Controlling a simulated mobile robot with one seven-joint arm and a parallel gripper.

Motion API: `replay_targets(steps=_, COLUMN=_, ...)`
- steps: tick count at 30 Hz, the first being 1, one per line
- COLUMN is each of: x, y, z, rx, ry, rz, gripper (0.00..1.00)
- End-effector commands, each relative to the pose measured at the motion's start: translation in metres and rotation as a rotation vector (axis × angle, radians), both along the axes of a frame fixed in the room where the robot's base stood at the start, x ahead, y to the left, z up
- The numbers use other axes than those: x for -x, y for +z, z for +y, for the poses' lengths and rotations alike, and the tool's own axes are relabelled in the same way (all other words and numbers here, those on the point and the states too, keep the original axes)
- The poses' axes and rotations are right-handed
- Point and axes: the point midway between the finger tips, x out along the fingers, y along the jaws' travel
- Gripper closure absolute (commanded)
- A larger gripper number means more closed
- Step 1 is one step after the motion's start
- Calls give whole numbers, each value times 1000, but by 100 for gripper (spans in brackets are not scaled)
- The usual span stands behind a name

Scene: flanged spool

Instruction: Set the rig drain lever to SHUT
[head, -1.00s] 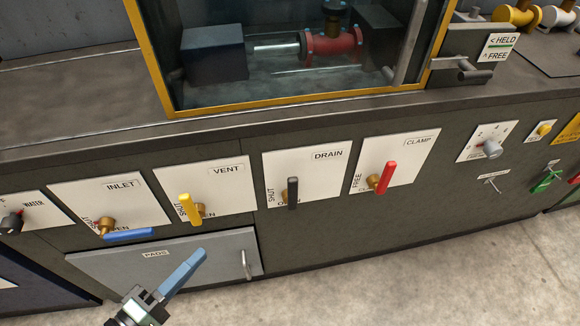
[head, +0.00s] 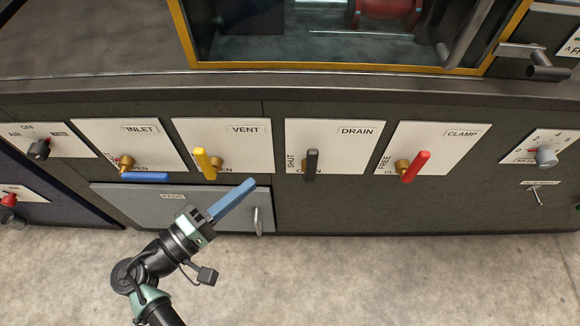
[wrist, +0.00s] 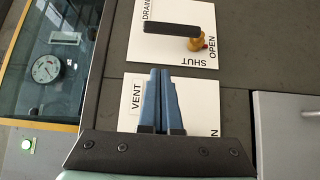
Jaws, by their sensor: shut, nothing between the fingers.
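The drain lever (head: 312,163) is a dark bar on a white DRAIN plate (head: 354,150), with SHUT lettered at the left and OPEN at the bottom. The bar stands upright in the head view. In the wrist view, which is turned sideways, the lever (wrist: 172,27) runs from its brass hub (wrist: 195,43) away from OPEN; a small red mark on the hub faces OPEN. My gripper (head: 250,184) has blue fingers, shut and empty, below and left of the drain lever. In the wrist view the gripper (wrist: 165,74) overlaps the VENT plate and is apart from the drain lever.
The yellow vent lever (head: 205,163) is close to the upper left of my fingers. The blue inlet lever (head: 144,177) is farther left, the red clamp lever (head: 417,166) to the right. A PADS door (head: 130,200) with a handle (head: 258,222) lies below.

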Motion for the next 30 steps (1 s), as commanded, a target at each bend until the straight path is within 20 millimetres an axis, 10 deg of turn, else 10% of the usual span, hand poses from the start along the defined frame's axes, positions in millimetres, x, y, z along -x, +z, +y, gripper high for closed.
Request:
replay_targets(steps=9, x=-48, y=-1, z=-50, rx=0, ry=-5, rz=-1, gripper=100)
replay_targets(steps=30, x=-46, y=0, z=-86, rx=0, ry=1, rz=0, gripper=100)
